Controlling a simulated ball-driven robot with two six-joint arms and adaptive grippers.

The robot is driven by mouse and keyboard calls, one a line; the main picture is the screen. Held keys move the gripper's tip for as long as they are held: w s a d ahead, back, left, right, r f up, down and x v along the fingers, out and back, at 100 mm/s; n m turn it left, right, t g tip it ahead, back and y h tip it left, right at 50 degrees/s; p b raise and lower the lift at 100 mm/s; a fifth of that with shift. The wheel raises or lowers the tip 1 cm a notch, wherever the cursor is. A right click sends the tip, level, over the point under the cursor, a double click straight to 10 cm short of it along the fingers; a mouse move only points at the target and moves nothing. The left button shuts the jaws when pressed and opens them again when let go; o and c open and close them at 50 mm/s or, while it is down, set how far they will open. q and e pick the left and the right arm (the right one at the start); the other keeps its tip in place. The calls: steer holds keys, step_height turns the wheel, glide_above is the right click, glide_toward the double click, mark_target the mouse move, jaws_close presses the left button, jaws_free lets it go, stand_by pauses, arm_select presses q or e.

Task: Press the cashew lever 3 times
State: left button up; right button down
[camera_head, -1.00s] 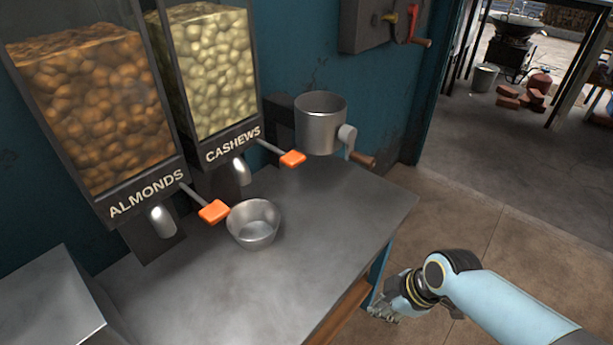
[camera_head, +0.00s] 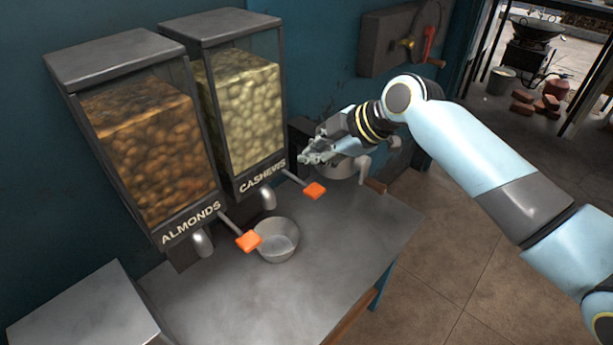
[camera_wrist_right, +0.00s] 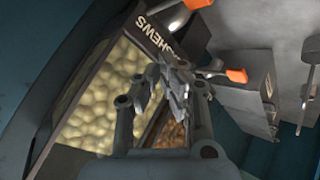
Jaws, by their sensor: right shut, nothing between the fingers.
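The cashew dispenser (camera_head: 245,105) stands against the blue wall, with an orange-tipped lever (camera_head: 315,190) at its front right. My right gripper (camera_head: 308,157) is shut and empty, a little above that lever and apart from it. In the right wrist view the gripper's fingers (camera_wrist_right: 170,88) show before the cashew dispenser (camera_wrist_right: 105,80), and the orange lever tip (camera_wrist_right: 236,76) is to their right. A metal bowl (camera_head: 277,240) sits on the counter below the dispensers. My left gripper is not in view.
The almond dispenser (camera_head: 150,140) stands at the left with its own orange lever (camera_head: 248,240). A metal pot (camera_head: 342,172) is partly hidden behind my right gripper. The grey counter (camera_head: 330,265) is clear at the front right.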

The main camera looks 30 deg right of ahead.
mark_target(308, 189)
steer(key=shift+w+d+r+p, duration=0.15)
steer(key=shift+w+r, duration=0.1)
steer(key=shift+r, duration=0.3)
steer(key=shift+w+d+r+p, duration=0.1)
steer(key=shift+w+r+p, duration=0.1)
steer(key=shift+r, duration=0.35)
step_height(308, 189, down, 9)
steer(key=b, duration=0.7)
steer(key=shift+b, duration=0.3)
stand_by(0.4)
steer(key=shift+f, duration=0.35)
steer(key=shift+f+b, duration=1.3)
steer(key=shift+f, duration=0.05)
stand_by(1.1)
steer(key=shift+r, duration=0.15)
steer(key=shift+r+p, duration=1.45)
steer(key=shift+r, duration=0.2)
